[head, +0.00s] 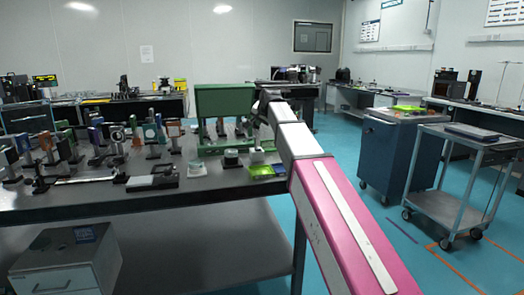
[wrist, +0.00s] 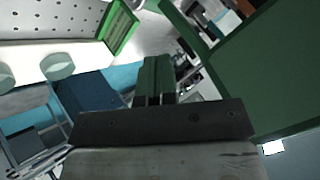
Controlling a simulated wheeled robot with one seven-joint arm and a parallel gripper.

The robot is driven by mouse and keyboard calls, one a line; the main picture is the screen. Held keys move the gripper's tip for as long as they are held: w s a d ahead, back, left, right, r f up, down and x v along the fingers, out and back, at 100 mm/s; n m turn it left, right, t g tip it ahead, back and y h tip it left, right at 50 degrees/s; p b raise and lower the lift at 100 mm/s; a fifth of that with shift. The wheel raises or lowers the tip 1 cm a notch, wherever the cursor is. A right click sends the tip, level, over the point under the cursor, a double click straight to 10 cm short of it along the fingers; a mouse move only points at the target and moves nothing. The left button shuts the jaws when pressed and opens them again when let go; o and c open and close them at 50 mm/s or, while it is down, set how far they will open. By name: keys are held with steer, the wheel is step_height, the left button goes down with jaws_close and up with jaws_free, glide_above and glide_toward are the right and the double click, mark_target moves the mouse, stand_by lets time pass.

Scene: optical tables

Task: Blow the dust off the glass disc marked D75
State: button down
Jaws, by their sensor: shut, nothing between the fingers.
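My gripper (wrist: 152,66) shows in the wrist view with its two dark green fingers together and nothing between them. In the head view the end of my arm is beside the green box on legs (head: 224,101), and the fingers cannot be made out. Small round pieces stand near the front edge of the optical table: a clear one (head: 196,168) and a dark one with a pale top (head: 231,158). Two pale round discs (wrist: 58,66) show at the left of the wrist view, apart from the fingers. No D75 mark or dust is readable, so I cannot tell which disc is D75.
A yellow-green tray (head: 264,170) lies by the table's front edge and shows in the wrist view (wrist: 119,29). The large green box (wrist: 270,75) fills the right of the wrist view. Several optic mounts (head: 115,135) crowd the table's left. Carts (head: 455,178) stand right.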

steer(key=shift+f, duration=0.1)
steer(key=shift+f, duration=4.3)
steer(key=shift+f, duration=0.15)
steer(key=shift+f, duration=0.25)
steer(key=shift+f, duration=0.4)
steer(key=shift+r, duration=0.85)
steer(key=shift+r, duration=0.1)
steer(key=shift+r, duration=2.4)
